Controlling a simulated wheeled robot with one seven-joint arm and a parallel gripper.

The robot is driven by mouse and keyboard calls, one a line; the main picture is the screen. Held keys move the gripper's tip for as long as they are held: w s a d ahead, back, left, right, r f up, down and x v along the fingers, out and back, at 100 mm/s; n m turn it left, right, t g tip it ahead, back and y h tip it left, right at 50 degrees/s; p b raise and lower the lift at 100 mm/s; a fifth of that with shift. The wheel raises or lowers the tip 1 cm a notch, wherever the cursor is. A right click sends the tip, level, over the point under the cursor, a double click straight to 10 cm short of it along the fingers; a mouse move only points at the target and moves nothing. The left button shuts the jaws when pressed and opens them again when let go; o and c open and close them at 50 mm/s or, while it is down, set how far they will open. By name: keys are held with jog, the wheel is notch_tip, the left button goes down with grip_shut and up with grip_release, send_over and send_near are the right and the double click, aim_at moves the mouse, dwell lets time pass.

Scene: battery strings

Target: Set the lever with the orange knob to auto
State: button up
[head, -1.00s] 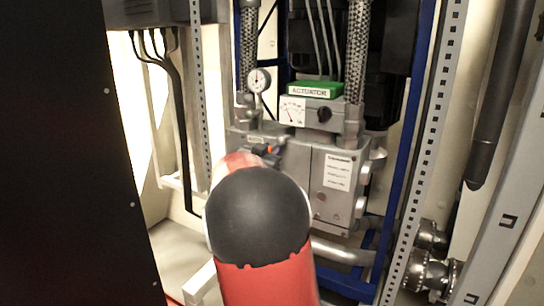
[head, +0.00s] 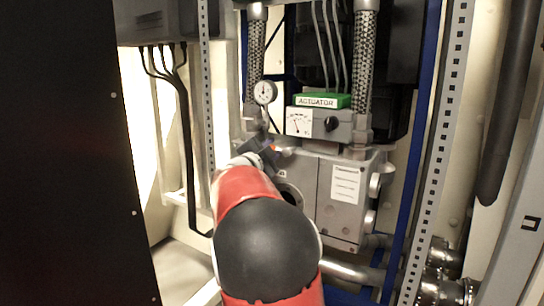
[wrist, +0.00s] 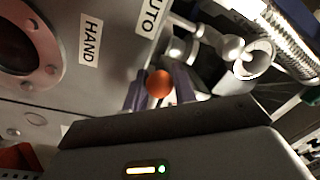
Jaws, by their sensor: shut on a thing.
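The orange knob (wrist: 159,84) of the lever sits between the two fingers of my gripper (wrist: 160,87) in the wrist view. My gripper is shut on it. The lever's shaft is mostly hidden. A HAND label (wrist: 89,40) is on the grey panel to the upper left. A partly cut-off label reading "UTO" (wrist: 152,15) is above the knob. My arm hides part of that housing.
A green ACTUATOR box (head: 322,101) and a dial gauge (head: 264,93) stand above the housing. Braided hoses (head: 364,60) run upward. A blue frame post (head: 410,150) and a perforated rail (head: 440,140) stand at right. A dark panel (head: 65,160) fills the left.

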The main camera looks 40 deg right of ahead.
jog(key=shift+r+m, duration=0.2)
jog(key=shift+m, duration=0.2)
jog(key=o, duration=1)
jog(key=shift+c, duration=0.2)
jog(key=v, duration=0.7)
jog(key=shift+s+a, duration=0.15)
jog(key=shift+a, duration=0.25)
jog(key=shift+f, duration=0.1)
